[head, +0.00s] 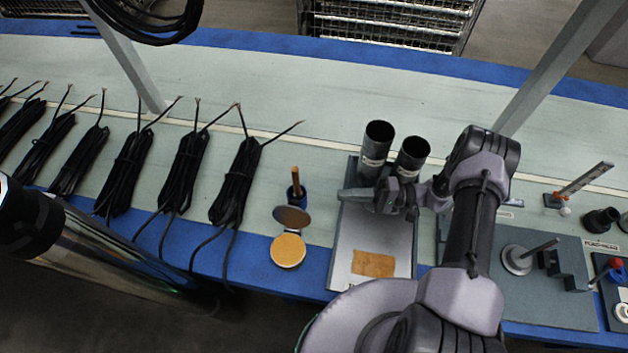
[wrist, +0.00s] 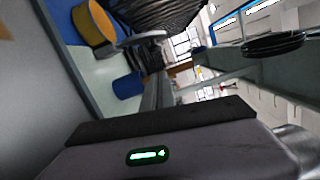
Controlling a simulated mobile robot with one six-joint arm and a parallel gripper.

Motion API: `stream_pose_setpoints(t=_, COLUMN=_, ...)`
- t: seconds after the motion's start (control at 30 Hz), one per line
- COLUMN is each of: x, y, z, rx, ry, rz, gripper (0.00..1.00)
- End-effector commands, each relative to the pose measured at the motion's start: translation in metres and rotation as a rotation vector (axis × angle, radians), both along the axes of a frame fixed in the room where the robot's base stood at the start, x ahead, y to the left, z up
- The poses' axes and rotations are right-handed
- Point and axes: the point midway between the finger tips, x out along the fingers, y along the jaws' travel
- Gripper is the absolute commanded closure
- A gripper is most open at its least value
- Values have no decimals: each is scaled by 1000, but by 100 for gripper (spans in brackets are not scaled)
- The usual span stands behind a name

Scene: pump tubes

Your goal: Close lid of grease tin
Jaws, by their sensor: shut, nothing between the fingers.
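The grease tin (head: 288,251) stands open near the table's front edge in the head view, its yellow-orange grease facing up. Its dark round lid (head: 292,217) stands raised at the far side of the tin. In the wrist view, the tin (wrist: 95,22) is at the upper left, with the lid (wrist: 140,40) as a thin grey disc beside it. My gripper (head: 345,195) is shut and empty. It is above the grey tray, right of the lid and apart from it, pointing left.
A blue cup with a brush (head: 297,192) stands just behind the lid. Two black tubes (head: 378,146) stand at the back of the grey tray (head: 345,262). Bundled black cables (head: 235,182) lie to the left. The strip between the tin and the tray is clear.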

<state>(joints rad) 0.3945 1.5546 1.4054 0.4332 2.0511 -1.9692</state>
Motion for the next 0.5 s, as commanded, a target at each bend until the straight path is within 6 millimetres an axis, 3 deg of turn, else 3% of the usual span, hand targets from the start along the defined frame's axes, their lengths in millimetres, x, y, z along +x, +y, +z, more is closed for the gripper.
stream_pose_setpoints(t=0.17, x=-3, y=20, z=-4, rx=12, ry=-3, rz=-6, gripper=100)
stream_pose_setpoints(t=0.5, x=-7, y=85, z=-3, rx=9, ry=-2, rz=-3, gripper=100)
